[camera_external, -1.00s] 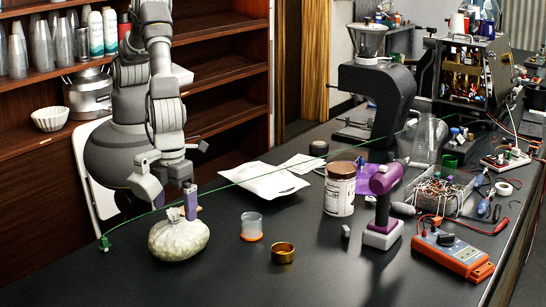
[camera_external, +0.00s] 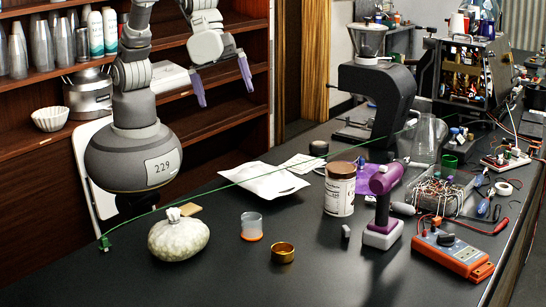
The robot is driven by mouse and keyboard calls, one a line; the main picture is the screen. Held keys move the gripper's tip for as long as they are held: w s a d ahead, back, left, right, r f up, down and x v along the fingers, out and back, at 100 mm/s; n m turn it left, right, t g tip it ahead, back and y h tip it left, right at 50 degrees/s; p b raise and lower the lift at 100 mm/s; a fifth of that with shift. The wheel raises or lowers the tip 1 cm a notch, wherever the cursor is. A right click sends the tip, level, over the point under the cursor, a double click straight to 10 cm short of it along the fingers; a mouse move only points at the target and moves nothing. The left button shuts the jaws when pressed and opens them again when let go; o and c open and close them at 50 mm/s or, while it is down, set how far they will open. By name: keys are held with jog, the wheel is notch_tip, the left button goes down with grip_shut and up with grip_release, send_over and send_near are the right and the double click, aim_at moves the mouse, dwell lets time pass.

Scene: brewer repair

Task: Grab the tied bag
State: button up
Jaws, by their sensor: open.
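The tied bag (camera_external: 179,239) is a pale, rounded bag with a knotted top. It sits upright on the dark counter at the front left. My gripper (camera_external: 223,93) is raised high above the counter, up and to the right of the bag and well apart from it. Its two purple fingers point down and stand apart with nothing between them.
A green line (camera_external: 270,167) runs across the counter just behind the bag. A clear cup (camera_external: 251,226) and a brass ring (camera_external: 283,252) stand to its right.

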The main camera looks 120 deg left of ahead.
jog(key=s+a+r+n+t+b, duration=0.4)
jog(key=a+r, duration=0.4)
jog(key=r, duration=0.2)
jog(key=s+a+r+n+t+b, duration=0.4)
jog(key=a+r, duration=0.4)
jog(key=r, duration=0.2)
jog(key=shift+s+a+r+n+y+b, duration=0.3)
jog(key=shift+s+a+n+y+b, duration=0.15)
jog(key=shift+s+b, duration=0.3)
jog(key=s+a+r, duration=0.1)
jog(key=s, duration=0.1)
jog(key=s+a+r+n+t+b, duration=0.1)
jog(key=r, duration=0.1)
jog(key=s+a+r+n+t, duration=0.1)
jog(key=s+r, duration=0.1)
jog(key=shift+s+n+y+b, duration=0.25)
jog(key=shift+s+y+b, duration=0.05)
jog(key=shift+y+b, duration=0.05)
jog(key=c, duration=0.5)
jog(key=shift+s+a+r, duration=0.1)
jog(key=shift+c, duration=1.4)
jog(key=shift+w, duration=0.2)
